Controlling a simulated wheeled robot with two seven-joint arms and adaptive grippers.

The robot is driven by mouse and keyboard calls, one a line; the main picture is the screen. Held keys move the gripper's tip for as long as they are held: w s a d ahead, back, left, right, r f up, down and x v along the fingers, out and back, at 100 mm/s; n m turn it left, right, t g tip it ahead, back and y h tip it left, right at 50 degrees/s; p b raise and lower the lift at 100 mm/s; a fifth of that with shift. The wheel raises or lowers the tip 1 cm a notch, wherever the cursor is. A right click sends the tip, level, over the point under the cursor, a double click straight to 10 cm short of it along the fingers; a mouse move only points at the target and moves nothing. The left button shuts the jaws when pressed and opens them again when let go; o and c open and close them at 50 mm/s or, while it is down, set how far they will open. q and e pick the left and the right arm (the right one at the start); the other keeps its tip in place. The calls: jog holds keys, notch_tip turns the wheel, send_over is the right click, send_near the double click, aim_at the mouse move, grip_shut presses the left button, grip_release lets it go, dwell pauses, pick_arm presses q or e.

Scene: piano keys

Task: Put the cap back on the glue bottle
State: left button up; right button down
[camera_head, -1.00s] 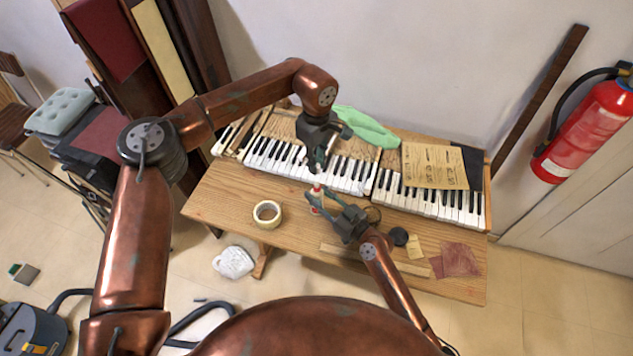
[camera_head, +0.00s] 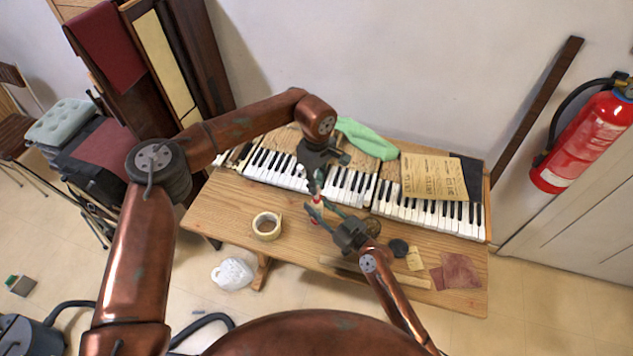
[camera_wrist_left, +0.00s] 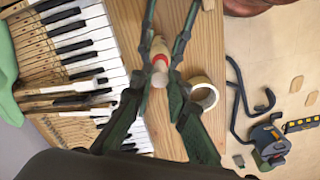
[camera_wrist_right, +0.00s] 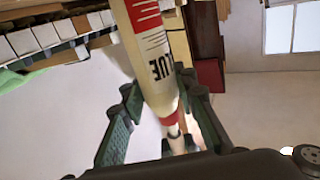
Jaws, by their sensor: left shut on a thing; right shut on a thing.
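The glue bottle is white with red marks, the letters "LUE" and a red band. It fills the middle of the right wrist view (camera_wrist_right: 150,50), and is small in the head view (camera_head: 317,208). My right gripper (camera_head: 318,207) is shut on the bottle, above the table's front half. My left gripper (camera_wrist_left: 158,82) comes down from above and is shut on a small pale piece, which looks like the cap (camera_wrist_left: 159,80), at the bottle's nozzle end past the red band. Whether the cap is seated or just touching is hidden by the fingers.
The wooden table (camera_head: 225,215) carries piano keys (camera_head: 275,165) along its back. A tape roll (camera_head: 267,226) lies left of the grippers. A dark round object (camera_head: 398,248) and brown sandpaper (camera_head: 460,270) lie to the right. A green cloth (camera_head: 368,140) lies behind.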

pick_arm(q)
jog(key=shift+f, duration=0.4)
jog(key=shift+f, duration=0.6)
dwell(0.3)
jog(key=m, duration=1.7)
